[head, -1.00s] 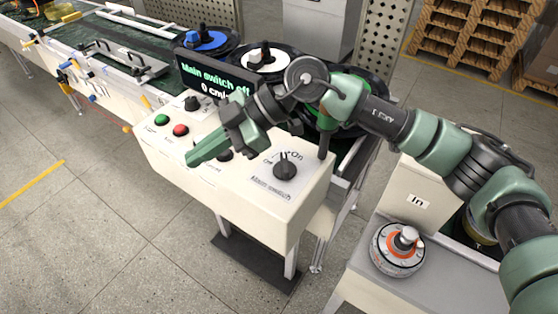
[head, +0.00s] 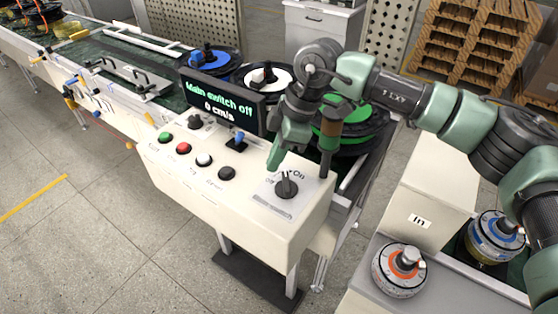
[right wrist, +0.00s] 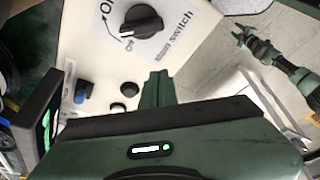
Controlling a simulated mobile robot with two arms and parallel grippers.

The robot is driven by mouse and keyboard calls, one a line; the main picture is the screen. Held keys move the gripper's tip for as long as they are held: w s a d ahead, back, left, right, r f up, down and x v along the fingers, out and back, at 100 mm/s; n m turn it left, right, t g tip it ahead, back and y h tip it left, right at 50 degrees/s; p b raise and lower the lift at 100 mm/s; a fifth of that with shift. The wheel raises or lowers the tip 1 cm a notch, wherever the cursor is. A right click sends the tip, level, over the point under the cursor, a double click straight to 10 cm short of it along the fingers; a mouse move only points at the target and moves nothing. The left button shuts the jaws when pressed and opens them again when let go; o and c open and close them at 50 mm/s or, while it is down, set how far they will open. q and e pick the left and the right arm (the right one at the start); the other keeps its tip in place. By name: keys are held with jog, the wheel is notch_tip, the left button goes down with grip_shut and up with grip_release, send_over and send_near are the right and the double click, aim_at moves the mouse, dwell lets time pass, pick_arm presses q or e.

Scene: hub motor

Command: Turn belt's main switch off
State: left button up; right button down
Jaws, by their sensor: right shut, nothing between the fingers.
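The main switch (head: 287,187) is a black rotary knob on the right end of the cream control panel (head: 225,205), with "Off" left of it and "On" right of it. It also shows at the top of the right wrist view (right wrist: 141,25). The display (head: 219,101) reads "Main switch off" and "0 cm/s". My right gripper (head: 273,163) is shut and empty, just behind and left of the knob, apart from it. Its green fingers also show in the right wrist view (right wrist: 156,88). My left gripper (right wrist: 252,42) shows only small at the upper right of the right wrist view; its jaws are unclear.
Green (head: 165,137), red (head: 183,148), white (head: 204,160) and black (head: 227,173) buttons line the panel. A blue-topped knob (head: 237,139) stands near the display. Reels stand behind the panel. An orange-and-grey part (head: 399,270) sits on the right stand.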

jog(key=p, duration=0.2)
send_over(281, 194)
jog(key=a, duration=0.4)
jog(key=f, duration=0.6)
jog(key=shift+s+f, duration=0.25)
jog(key=shift+f, duration=0.15)
jog(key=d+p, duration=0.2)
jog(key=d, duration=0.1)
jog(key=shift+w+f, duration=0.2)
jog(key=shift+f, duration=0.1)
jog(key=shift+d+f, duration=0.1)
jog(key=shift+d, duration=0.45)
jog(key=shift+a, duration=0.1)
